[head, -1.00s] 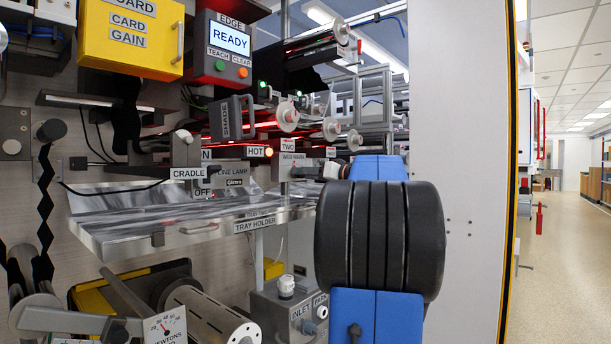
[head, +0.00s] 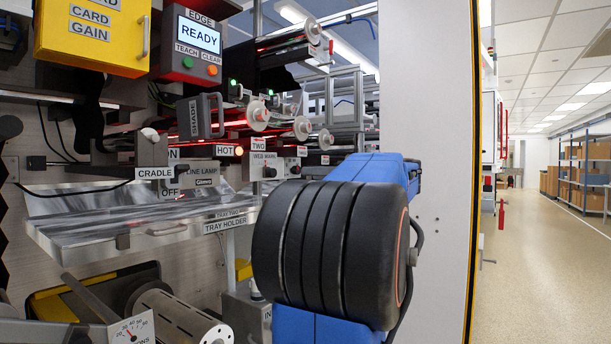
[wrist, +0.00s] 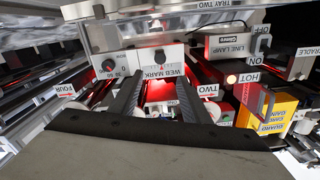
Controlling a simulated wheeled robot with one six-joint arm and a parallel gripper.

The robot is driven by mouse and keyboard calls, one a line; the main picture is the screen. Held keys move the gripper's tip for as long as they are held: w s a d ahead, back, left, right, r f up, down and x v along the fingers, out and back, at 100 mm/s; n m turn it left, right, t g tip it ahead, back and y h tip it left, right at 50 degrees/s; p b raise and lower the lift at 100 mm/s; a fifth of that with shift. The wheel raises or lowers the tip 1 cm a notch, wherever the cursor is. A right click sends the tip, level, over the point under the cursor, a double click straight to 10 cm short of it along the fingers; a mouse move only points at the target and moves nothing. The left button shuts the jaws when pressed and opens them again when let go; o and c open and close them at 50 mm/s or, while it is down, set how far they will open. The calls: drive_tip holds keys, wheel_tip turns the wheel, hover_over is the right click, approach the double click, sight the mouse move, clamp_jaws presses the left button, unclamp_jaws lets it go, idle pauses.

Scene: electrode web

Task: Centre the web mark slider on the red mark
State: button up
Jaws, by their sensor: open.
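The web mark unit (head: 264,165) is a pale box below the rollers at centre in the head view. It also shows upside down in the wrist view (wrist: 172,62), with a small dark knob (wrist: 159,54) on its face and a round black dial (wrist: 108,66) beside it. I cannot tell which part is the slider, and I cannot make out the red mark. My gripper (wrist: 158,90) is open, its two dark fingers apart and pointing toward the box. Nothing shows held between them. In the head view my arm hides the gripper.
The tray holder (head: 150,228) juts out below the box. A lit HOT lamp (head: 239,151) and the line lamp box (head: 202,176) are to its left. Rollers (head: 258,115) stand above. A white panel (head: 425,180) stands right of my arm, with open floor (head: 545,270) beyond.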

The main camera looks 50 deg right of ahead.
drive_tip(key=shift+s, duration=0.85)
